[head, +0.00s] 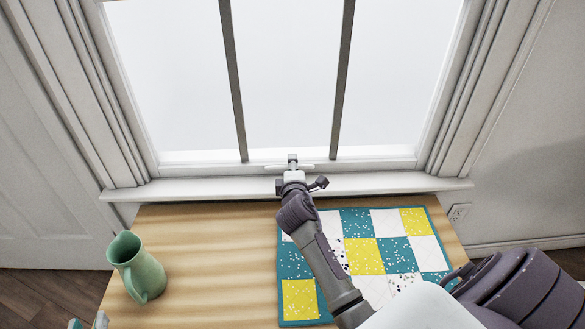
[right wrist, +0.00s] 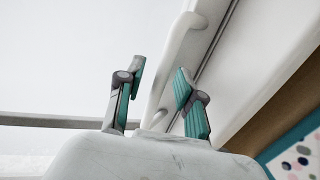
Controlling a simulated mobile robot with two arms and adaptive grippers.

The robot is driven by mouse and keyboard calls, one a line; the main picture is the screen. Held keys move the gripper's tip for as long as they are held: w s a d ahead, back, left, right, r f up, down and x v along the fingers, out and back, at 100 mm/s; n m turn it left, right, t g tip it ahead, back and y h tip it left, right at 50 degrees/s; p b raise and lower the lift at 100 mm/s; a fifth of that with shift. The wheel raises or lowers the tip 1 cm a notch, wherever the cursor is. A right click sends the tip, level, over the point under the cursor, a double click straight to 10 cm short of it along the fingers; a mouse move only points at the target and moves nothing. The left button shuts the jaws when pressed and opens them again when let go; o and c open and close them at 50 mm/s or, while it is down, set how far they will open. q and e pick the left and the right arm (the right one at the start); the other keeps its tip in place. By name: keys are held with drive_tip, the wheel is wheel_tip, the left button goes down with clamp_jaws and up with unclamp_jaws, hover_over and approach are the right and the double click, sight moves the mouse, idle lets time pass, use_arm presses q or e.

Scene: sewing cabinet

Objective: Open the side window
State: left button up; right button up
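The window (head: 290,80) stands behind the table, with two dark vertical bars and a white frame. Its lower rail looks down on the sill, with no gap that I can see. A white bar handle (right wrist: 185,40) on the rail shows in the right wrist view. My right gripper (head: 293,163) is at the middle of the lower rail. In the right wrist view its teal-padded fingers (right wrist: 158,92) are apart, with the handle between them; I see no firm grip. Only what look like the spread fingertips of my left gripper (head: 88,323) show at the lower left edge.
A wooden table (head: 210,250) stands below the white sill (head: 210,188). A green jug (head: 138,268) is at the table's left. A patchwork quilt (head: 385,240) lies under and right of my right arm. The table between jug and quilt is clear.

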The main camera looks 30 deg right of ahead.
clamp_jaws()
idle(0.4)
